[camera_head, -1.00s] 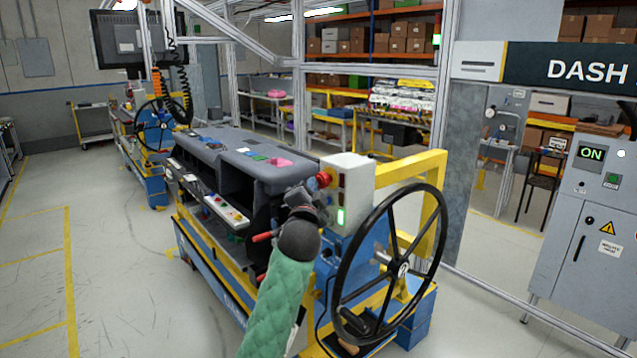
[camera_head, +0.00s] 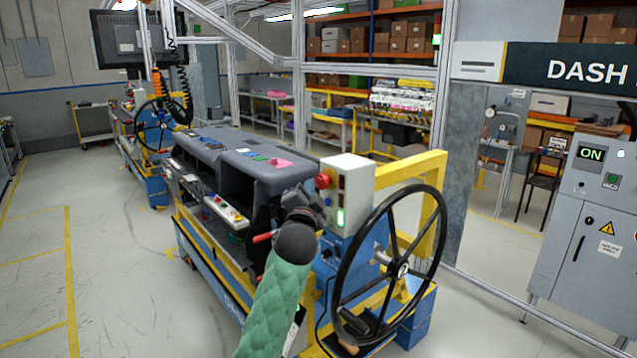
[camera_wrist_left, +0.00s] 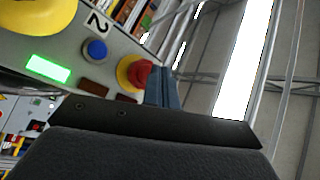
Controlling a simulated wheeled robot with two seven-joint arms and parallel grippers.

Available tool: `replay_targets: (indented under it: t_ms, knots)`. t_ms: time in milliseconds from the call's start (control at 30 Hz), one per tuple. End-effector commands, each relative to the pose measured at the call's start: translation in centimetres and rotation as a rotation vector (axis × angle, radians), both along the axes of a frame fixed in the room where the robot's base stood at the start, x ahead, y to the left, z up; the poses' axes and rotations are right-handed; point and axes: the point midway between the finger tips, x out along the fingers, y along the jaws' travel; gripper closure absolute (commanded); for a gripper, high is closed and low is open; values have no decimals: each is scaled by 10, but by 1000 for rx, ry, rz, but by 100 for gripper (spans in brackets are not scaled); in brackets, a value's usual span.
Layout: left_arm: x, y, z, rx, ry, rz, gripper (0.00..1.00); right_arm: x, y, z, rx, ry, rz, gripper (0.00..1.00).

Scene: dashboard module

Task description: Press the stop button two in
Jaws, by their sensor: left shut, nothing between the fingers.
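The stop button (camera_head: 322,181) is a red mushroom head on the upper left of a white control box (camera_head: 350,172). In the left wrist view the red button (camera_wrist_left: 140,74) sits on a yellow collar, and the box carries a label "2" (camera_wrist_left: 97,23). My left gripper (camera_head: 312,206) is shut and empty, just below and left of the button in the head view. In the left wrist view its blue-grey fingers (camera_wrist_left: 164,88) appear right beside the red head; I cannot tell whether they touch. My right gripper is not in view.
The box also has a blue button (camera_wrist_left: 95,50) and a lit green lamp (camera_wrist_left: 48,68). A large black handwheel (camera_head: 395,265) stands just right of my arm. A grey dashboard module (camera_head: 235,150) lies behind and left. The floor at left is clear.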

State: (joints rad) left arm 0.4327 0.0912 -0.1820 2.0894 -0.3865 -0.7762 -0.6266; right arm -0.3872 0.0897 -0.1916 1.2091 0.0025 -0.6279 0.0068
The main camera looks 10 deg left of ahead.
Motion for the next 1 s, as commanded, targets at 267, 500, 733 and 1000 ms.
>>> replay_targets:
  t_ms: [267, 500, 733, 1000]
  knots:
    - [-3, 2, 0, 0, -1, 1, 100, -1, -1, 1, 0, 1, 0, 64]
    - [-5, 4, 1, 0, -1, 1, 100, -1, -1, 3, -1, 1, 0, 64]
    - [-19, 14, 1, 1, 0, 2, 100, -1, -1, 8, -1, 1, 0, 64]
    - [-36, 28, 1, 0, 0, 1, 100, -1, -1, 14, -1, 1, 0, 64]
